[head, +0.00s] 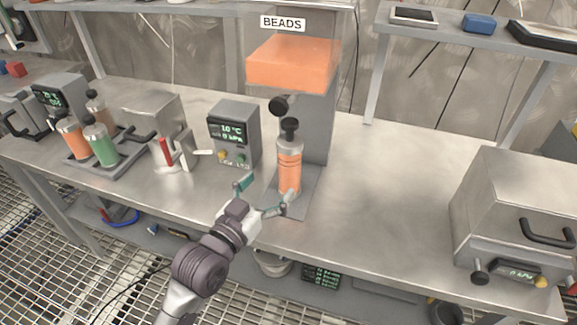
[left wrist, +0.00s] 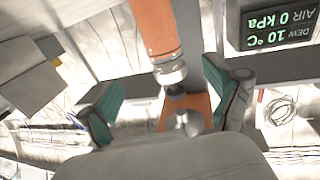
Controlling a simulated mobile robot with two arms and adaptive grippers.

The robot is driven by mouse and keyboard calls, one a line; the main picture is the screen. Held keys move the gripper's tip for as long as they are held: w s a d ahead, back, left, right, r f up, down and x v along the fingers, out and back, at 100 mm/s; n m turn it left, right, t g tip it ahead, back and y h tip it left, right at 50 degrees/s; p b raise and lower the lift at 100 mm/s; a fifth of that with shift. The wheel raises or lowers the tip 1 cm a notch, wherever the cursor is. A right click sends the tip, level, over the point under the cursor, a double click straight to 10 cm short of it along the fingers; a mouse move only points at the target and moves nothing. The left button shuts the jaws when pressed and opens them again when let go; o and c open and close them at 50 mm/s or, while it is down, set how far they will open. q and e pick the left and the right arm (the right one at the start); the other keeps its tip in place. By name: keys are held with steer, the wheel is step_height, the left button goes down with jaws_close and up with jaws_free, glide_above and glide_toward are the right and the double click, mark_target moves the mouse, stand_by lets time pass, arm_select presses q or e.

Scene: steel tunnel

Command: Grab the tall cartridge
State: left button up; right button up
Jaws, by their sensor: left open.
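A tall orange cartridge (head: 289,170) with a grey collar and black top stands upright on a small plate under the hopper labelled BEADS. In the left wrist view, the cartridge (left wrist: 156,27) appears inverted, its collar and dark top lying between the finger lines. My left gripper (head: 266,193) is open at the near side of the cartridge, low by its base. Its teal fingers are spread and empty; the left wrist view shows them (left wrist: 163,100) too. Whether the right finger touches the cartridge, I cannot tell. My right gripper is not in view.
The BEADS hopper (head: 293,65) overhangs the cartridge. A gauge box (head: 234,134) stands left of it, with a red-handled clamp (head: 172,152) beyond. A tray (head: 77,160) holds other cartridges at left. A large steel box (head: 520,205) stands at right; bench between is clear.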

mark_target(283, 164)
arm_select(q)
steer(key=x, duration=0.4)
steer(key=shift+w+d, duration=0.2)
steer(key=shift+w, duration=0.05)
steer(key=x, duration=0.5)
steer(key=shift+w+a+f, duration=0.1)
steer(key=shift+w, duration=0.4)
steer(key=c, duration=1.5)
steer(key=shift+c, duration=1)
